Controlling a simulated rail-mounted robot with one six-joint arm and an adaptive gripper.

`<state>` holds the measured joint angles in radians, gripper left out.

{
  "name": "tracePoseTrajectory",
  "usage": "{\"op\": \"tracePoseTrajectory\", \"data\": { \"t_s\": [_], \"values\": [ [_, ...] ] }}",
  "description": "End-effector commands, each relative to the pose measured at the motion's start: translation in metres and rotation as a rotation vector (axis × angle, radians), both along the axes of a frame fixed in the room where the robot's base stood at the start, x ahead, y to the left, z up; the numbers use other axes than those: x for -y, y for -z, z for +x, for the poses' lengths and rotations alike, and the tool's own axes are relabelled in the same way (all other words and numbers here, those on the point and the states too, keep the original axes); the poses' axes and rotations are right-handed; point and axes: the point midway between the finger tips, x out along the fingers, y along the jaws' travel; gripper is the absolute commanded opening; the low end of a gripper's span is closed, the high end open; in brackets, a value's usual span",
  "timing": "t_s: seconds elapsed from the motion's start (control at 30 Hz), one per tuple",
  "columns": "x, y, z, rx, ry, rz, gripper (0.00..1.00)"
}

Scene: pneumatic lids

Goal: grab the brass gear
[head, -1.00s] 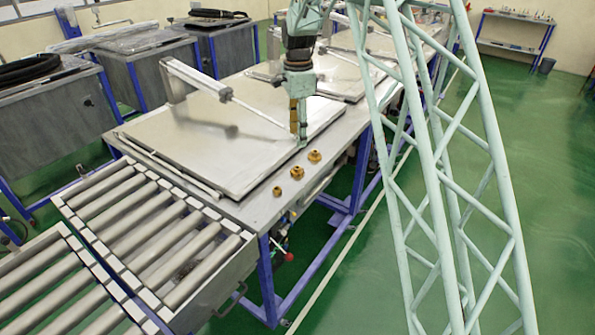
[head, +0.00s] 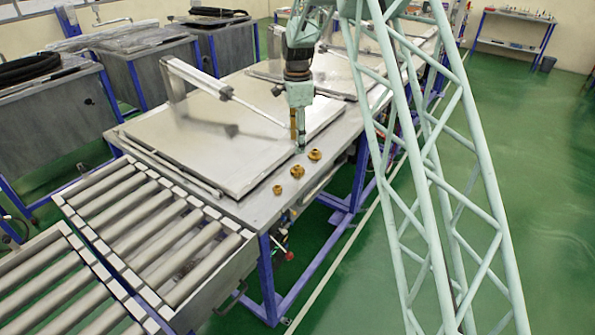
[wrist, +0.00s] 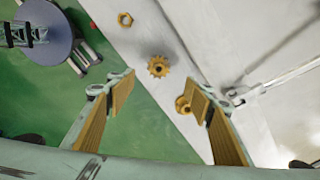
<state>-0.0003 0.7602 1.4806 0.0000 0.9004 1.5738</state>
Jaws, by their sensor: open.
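The brass gear (wrist: 158,66) lies flat on the grey table edge in the wrist view, its teeth and centre hole showing. It seems to be the middle of three brass parts in the head view (head: 297,171). My gripper (wrist: 160,88) is open and empty, its tan-padded fingers spread wide. The gear shows between and just beyond the fingertips, apart from both. In the head view my gripper (head: 300,149) points down above the table edge, behind the gear.
A brass nut (wrist: 125,19) lies beyond the gear. Another round brass part (wrist: 182,104) is partly hidden by my right finger. A pneumatic cylinder (head: 229,98) slants over the metal lid (head: 215,150) beside my gripper. Roller conveyors (head: 150,225) stand at front left.

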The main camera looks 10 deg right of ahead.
Motion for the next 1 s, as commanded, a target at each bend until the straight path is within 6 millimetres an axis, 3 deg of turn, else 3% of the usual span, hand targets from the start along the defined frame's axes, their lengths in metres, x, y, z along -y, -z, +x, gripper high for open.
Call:
{"op": "tracePoseTrajectory", "data": {
  "t_s": [0.3, 0.5, 1.0],
  "values": [
    [0.000, 0.042, -0.001, -0.002, 0.000, 0.000, 0.48],
    [0.000, 0.060, -0.001, -0.001, 0.000, 0.000, 0.48],
    [0.000, 0.065, -0.001, -0.001, 0.000, 0.000, 0.48]
  ]
}}
